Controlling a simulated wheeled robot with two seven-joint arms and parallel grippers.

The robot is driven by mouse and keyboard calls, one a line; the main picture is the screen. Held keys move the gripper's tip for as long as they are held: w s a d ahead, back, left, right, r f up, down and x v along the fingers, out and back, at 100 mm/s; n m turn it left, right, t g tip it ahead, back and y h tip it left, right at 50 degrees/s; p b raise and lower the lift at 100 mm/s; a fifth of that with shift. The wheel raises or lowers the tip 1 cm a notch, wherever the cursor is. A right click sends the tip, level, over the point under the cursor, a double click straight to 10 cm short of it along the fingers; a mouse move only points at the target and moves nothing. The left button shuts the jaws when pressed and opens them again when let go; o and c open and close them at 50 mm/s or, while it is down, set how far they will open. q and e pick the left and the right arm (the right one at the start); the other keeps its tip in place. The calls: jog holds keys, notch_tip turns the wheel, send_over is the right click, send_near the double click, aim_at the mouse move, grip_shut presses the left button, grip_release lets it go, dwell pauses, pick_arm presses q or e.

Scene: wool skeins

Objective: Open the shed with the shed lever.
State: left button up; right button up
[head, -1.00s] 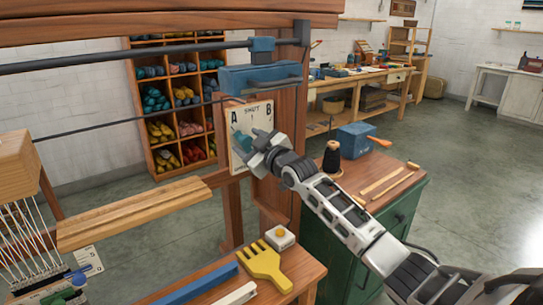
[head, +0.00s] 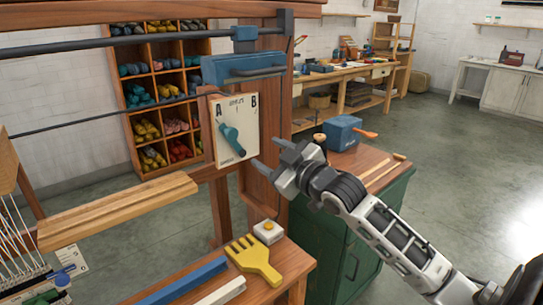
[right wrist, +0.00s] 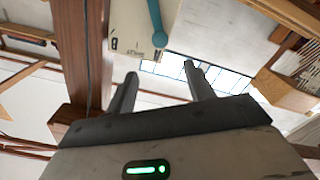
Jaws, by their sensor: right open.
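The shed lever (head: 231,138) is a blue handle on a cream plate (head: 248,122) fixed to the loom's wooden post. The plate is marked A at left and B at right; the small lettering between is not clear. The lever slants, its upper end toward the A side. My right gripper (head: 268,154) is open and empty, to the right of the lever and apart from it. In the right wrist view the lever (right wrist: 157,22) lies beyond the open fingers (right wrist: 160,72), with the plate (right wrist: 130,28) beside it. My left gripper is not in view.
A blue block (head: 242,67) and dark rods sit above the plate. A yellow comb (head: 254,260) and a small white box (head: 268,232) lie on the bench below. A green cabinet (head: 335,235) with a blue box (head: 338,133) stands at right. Wool shelves (head: 158,92) are behind.

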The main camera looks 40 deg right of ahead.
dwell(0.3)
jog(key=s+a+f+m+g, duration=0.1)
jog(key=s+a+f, duration=0.2)
jog(key=f, duration=0.4)
jog(key=s+a+f+g+y, duration=0.1)
jog(key=s+a+f+g, duration=0.2)
jog(key=f, duration=0.4)
jog(key=s+a+f+m, duration=0.1)
jog(key=s+a+f, duration=0.25)
jog(key=f, duration=0.25)
jog(key=s+a+f+m+g+y, duration=0.1)
jog(key=s+a+f+m+g, duration=0.1)
jog(key=s+a+f, duration=0.8)
jog(key=s+a+g, duration=0.1)
jog(key=s+a, duration=0.1)
jog(key=s, duration=0.1)
jog(key=shift+a+f+g, duration=0.15)
jog(key=shift+f+g, duration=0.15)
jog(key=shift+f, duration=0.1)
